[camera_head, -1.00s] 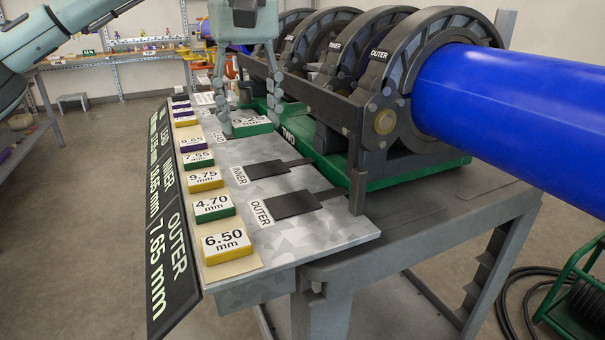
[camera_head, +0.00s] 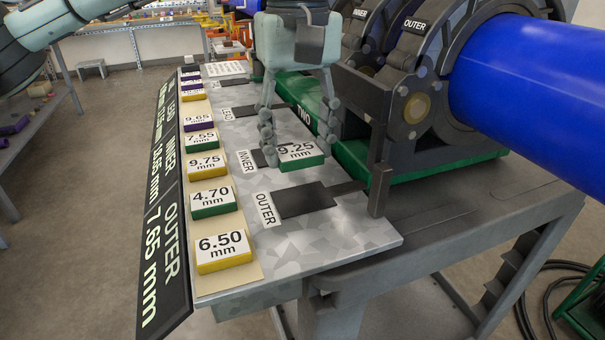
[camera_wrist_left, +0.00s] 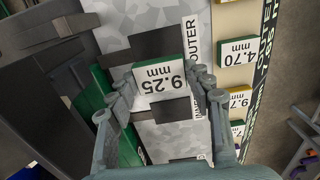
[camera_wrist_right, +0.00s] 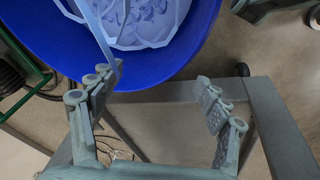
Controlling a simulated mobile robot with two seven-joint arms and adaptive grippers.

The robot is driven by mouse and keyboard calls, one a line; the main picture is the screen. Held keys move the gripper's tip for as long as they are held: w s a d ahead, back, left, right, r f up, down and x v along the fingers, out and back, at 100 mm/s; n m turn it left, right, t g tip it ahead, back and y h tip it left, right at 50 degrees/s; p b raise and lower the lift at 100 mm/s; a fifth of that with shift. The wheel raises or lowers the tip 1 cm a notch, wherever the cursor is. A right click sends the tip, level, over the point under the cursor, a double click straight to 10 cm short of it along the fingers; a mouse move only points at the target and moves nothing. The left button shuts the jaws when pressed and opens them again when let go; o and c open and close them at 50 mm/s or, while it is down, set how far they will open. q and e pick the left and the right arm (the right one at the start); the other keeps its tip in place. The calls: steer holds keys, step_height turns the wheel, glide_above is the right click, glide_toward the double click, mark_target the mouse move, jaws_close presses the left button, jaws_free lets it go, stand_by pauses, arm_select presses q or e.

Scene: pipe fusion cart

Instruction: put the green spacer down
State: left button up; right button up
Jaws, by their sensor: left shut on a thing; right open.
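The green spacer (camera_head: 301,154), labelled 9.25 mm, is between the fingers of my left gripper (camera_head: 297,140), which is shut on it. In the head view it sits at the dark INNER slot, largely covering it; whether it touches the board is unclear. In the left wrist view the spacer (camera_wrist_left: 160,78) lies between the fingertips, label up. The empty dark OUTER slot (camera_head: 305,200) is nearer the front. My right gripper (camera_wrist_right: 160,100) is open and empty near the blue pipe's open end (camera_wrist_right: 210,45); it is not in the head view.
A row of labelled spacers runs along the board's left side, including 6.50 mm (camera_head: 223,253), 4.70 mm (camera_head: 213,202) and 9.75 mm (camera_head: 207,165). A dark sign (camera_head: 165,255) edges the board. Black clamps (camera_head: 420,80) and the blue pipe (camera_head: 530,100) stand right.

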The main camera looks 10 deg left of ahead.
mark_target(302, 167)
arm_select(q)
steer(key=shift+s+d+f, duration=0.35)
steer(key=shift+s+f, duration=0.05)
steer(key=shift+s, duration=0.15)
step_height(302, 167, down, 4)
steer(key=shift+r, duration=0.1)
arm_select(e)
steer(key=shift+x, duration=0.8)
arm_select(q)
steer(key=shift+f, duration=0.2)
arm_select(e)
steer(key=shift+a+f, duration=0.1)
